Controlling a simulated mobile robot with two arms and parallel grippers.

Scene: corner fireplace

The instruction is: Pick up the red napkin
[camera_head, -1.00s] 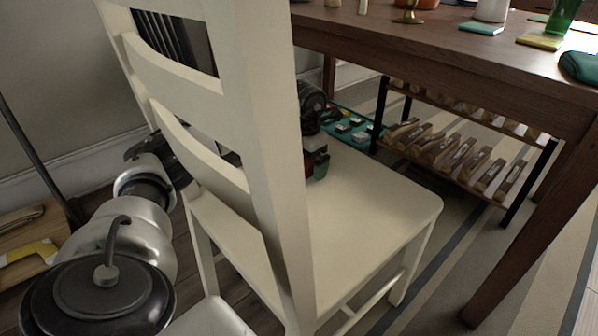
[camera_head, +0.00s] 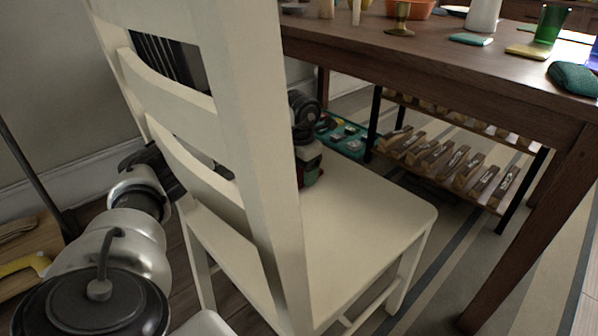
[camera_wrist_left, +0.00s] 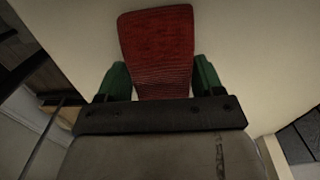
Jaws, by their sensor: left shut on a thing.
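A red napkin (camera_wrist_left: 157,45) with a ribbed lower part lies between the two green fingertips in the left wrist view. My left gripper (camera_wrist_left: 160,80) is shut on it, a finger on each side. In the head view, my left gripper (camera_head: 310,168) is just above the seat of the cream chair (camera_head: 365,205), partly hidden by the chair's back post. Only a small bit of red shows there. I cannot tell whether the napkin still touches the seat. My right gripper is not in view.
The chair's slatted back (camera_head: 190,125) stands between the head camera and my left gripper. A brown table (camera_head: 440,70) with cups and cloths is behind, with a low shoe rack (camera_head: 450,160) under it. A teal tray-like thing (camera_head: 345,138) lies beyond the seat.

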